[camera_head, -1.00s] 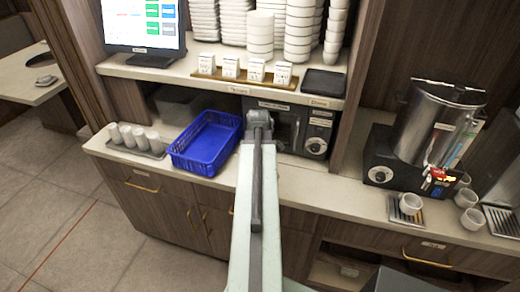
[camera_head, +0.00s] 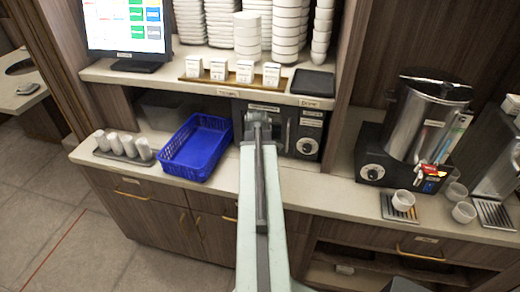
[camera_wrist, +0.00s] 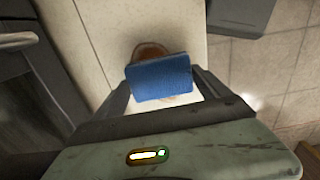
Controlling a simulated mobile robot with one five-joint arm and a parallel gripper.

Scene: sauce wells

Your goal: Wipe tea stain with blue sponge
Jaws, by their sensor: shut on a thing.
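In the wrist view, my gripper (camera_wrist: 163,95) is shut on the blue sponge (camera_wrist: 160,77), which sits between its two fingers.
A blue basket (camera_head: 197,150) and a tray of white cups (camera_head: 122,147) stand left of my arm. A black appliance (camera_head: 300,130) stands behind it. A metal urn (camera_head: 422,120) and several cups (camera_head: 403,200) are at right.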

